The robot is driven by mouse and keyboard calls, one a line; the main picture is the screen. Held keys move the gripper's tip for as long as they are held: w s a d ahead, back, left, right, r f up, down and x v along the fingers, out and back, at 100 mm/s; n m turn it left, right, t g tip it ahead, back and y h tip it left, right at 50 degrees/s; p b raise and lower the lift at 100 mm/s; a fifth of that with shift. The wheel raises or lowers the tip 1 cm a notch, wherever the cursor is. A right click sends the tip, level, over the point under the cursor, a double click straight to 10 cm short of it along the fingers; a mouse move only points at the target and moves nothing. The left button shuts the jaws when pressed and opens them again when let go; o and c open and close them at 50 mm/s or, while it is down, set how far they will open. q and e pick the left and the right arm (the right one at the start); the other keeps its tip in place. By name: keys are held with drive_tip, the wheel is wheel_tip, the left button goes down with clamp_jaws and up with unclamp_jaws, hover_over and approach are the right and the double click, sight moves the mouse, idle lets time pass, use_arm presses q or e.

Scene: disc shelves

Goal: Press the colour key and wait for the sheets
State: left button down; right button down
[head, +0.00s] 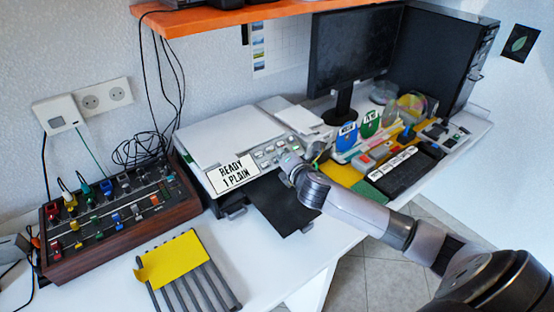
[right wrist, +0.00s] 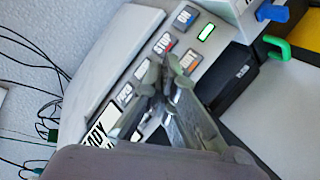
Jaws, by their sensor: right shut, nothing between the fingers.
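The printer (head: 215,140) stands on the white desk with its lid shut. Its sloped front panel has several grey keys and a sign (head: 233,173) reading "READY 1 PLAIN". The dark output tray (head: 278,208) looks bare. My left gripper is out of view.
A wood-sided control box (head: 115,215) with coloured knobs stands left. A slatted rack (head: 195,283) with a yellow piece lies in front. An orange shelf (head: 220,18) hangs above.

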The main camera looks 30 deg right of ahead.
drive_tip(key=shift+w+f, duration=0.15)
drive_tip(key=shift+f, duration=0.25)
idle(0.3)
drive_tip(key=shift+s+r+p, duration=0.4)
drive_tip(key=shift+r+p, duration=0.4)
drive_tip(key=shift+p, duration=0.1)
